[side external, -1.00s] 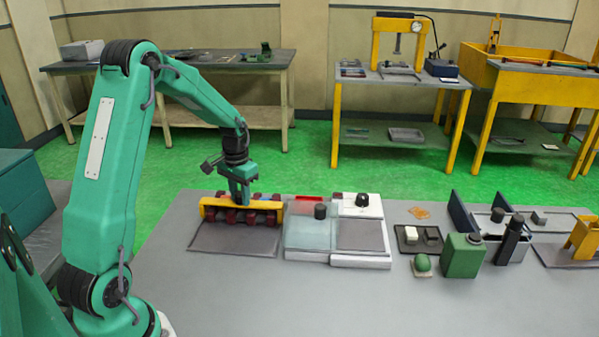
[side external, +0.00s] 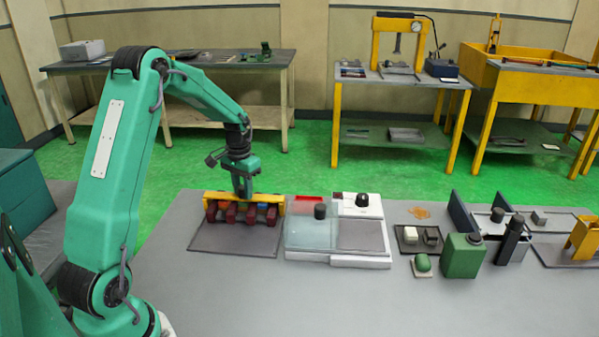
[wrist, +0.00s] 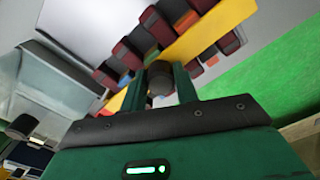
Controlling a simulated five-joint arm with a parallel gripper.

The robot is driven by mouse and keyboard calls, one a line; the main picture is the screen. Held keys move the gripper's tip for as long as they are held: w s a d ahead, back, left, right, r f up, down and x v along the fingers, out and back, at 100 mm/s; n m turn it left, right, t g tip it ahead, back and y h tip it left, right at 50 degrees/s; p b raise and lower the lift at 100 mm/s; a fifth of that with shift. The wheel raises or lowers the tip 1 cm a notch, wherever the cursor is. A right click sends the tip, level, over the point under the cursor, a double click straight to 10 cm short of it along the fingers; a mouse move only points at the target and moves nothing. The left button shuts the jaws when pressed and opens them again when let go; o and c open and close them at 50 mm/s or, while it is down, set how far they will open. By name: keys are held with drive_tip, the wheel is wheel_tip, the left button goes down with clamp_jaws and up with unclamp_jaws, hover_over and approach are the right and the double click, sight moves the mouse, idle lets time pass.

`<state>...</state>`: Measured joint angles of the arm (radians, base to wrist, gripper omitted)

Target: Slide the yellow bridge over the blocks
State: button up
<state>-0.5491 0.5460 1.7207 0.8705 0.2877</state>
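The yellow bridge (side external: 216,196) lies across a row of dark red blocks (side external: 231,213), near their back end in the side view. The blocks stick out in front of it. In the wrist view the bridge (wrist: 208,36) is a yellow band, and the blocks (wrist: 128,52) show on both sides of it with small orange and blue parts between them. My gripper (side external: 243,190) is upright at the middle of the bridge. In the wrist view its fingers (wrist: 160,88) stand on either side of a dark round knob (wrist: 158,76) on the bridge, with no clear gap.
The blocks stand on a dark mat (side external: 235,241), bare at the front. Right of it is a white unit with a clear cover (side external: 308,236) and a black knob. Farther right stand a green container (side external: 462,256) and other small items.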

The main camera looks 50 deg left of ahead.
drive_tip(key=shift+o, duration=1.1)
drive_tip(key=shift+s+d+f, duration=0.1)
drive_tip(key=shift+d+f, duration=0.15)
drive_tip(key=shift+f, duration=0.05)
drive_tip(key=shift+r, duration=0.1)
drive_tip(key=shift+a+r, duration=0.2)
drive_tip(key=shift+r, duration=2.9)
